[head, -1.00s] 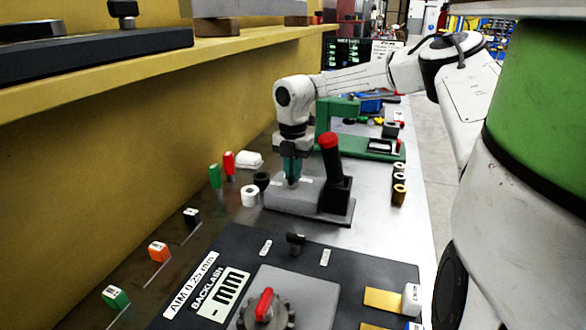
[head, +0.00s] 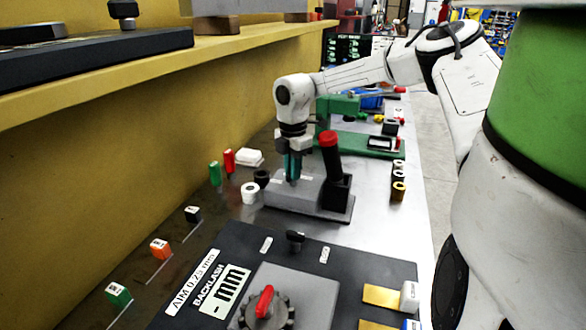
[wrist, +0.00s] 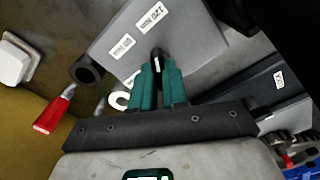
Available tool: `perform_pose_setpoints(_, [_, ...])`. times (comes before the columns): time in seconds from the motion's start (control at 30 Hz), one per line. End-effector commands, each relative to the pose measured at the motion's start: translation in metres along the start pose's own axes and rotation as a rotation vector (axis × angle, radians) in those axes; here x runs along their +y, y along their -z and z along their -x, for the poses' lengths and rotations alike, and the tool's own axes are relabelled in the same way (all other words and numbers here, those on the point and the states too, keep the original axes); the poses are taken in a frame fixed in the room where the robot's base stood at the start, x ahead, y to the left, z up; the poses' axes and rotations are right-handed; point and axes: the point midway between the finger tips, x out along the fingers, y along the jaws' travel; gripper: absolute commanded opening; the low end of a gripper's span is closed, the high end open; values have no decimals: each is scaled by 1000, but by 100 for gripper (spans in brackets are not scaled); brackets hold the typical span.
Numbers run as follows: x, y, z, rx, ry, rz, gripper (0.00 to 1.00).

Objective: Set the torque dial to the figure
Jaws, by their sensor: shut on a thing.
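My gripper (head: 292,167) points down at the grey block (head: 312,198) on the bench in the head view. In the wrist view its green fingers (wrist: 157,70) are shut on a small dark knob with a white mark, the torque dial (wrist: 157,55), which stands on the block. The fingers hide much of the dial. In the wrist view, two white labels lie on the block; the upper label (wrist: 152,17) seems to read 120 Nm, and the lower label (wrist: 122,46) is too small to read surely.
A black handle with a red top (head: 329,150) stands just right of my gripper. A white ring (head: 250,193), a red piece (head: 229,160) and a green piece (head: 215,173) stand to the left. A dark panel with a red-handled knob (head: 264,301) lies in front.

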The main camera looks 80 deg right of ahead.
Motion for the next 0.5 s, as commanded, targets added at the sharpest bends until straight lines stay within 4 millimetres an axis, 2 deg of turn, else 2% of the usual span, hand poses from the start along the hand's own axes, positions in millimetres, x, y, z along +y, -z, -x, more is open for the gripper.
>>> perform_pose_setpoints(0.23, [1,0,1,-1,-4,1,0])
perform_pose_setpoints(0.27, [1,0,1,-1,-4,1,17])
perform_pose_setpoints(0.5, [1,0,1,-1,-2,1,39])
